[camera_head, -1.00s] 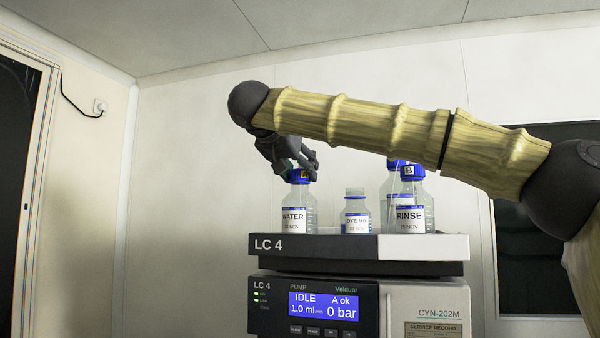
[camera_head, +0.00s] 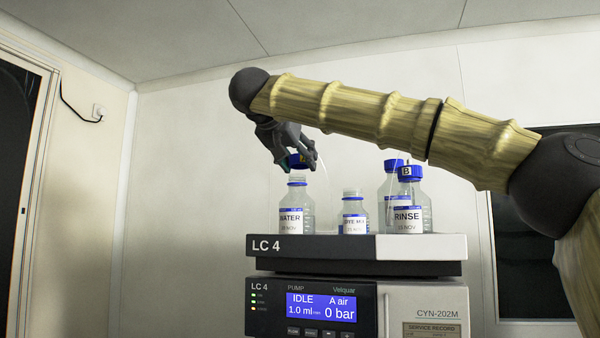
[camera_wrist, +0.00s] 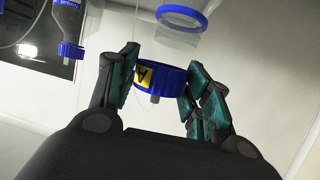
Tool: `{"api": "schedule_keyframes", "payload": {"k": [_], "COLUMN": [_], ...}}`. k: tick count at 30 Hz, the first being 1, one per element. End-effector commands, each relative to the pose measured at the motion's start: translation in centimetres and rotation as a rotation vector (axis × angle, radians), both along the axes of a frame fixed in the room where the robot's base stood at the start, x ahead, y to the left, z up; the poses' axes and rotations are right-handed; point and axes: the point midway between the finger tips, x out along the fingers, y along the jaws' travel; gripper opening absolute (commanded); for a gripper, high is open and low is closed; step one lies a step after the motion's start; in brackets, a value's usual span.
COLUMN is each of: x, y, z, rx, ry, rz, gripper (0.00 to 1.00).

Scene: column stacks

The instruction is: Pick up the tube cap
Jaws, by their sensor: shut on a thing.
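The tube cap (camera_wrist: 162,78) is blue with a yellow label marked A, and a short pale tube stub sticks out of it. My gripper (camera_wrist: 160,82) is shut on it, with a teal-padded finger on each side. In the head view my gripper (camera_head: 297,160) holds the blue cap (camera_head: 299,163) just above the WATER bottle (camera_head: 292,212), apart from its neck. The bottle stands open on the top tray. Its open mouth with a blue ring (camera_wrist: 181,18) also shows in the wrist view. The gripper partly hides the cap in the head view.
The tray (camera_head: 320,248) on the LC 4 pump unit also holds a small open dye bottle (camera_head: 354,215), the RINSE bottle with blue cap B (camera_head: 409,205), and another capped bottle (camera_head: 391,180) behind it. A thin clear line hangs by my gripper.

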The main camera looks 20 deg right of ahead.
Motion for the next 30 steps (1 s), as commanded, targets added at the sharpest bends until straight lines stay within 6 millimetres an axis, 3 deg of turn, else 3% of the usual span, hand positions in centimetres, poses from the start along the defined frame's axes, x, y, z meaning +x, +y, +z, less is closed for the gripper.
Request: {"api": "schedule_keyframes", "payload": {"k": [10, 22, 30], "x": [-4.0, -11.4, -13.9], "y": [2.0, 5.7, 6.9], "z": [0.5, 1.3, 1.7], "rx": [0.000, -0.002, 0.001], "ry": [-0.001, -0.003, -0.001], "rz": [0.001, 0.001, 0.001], "gripper": [0.31, 0.31, 0.31]}}
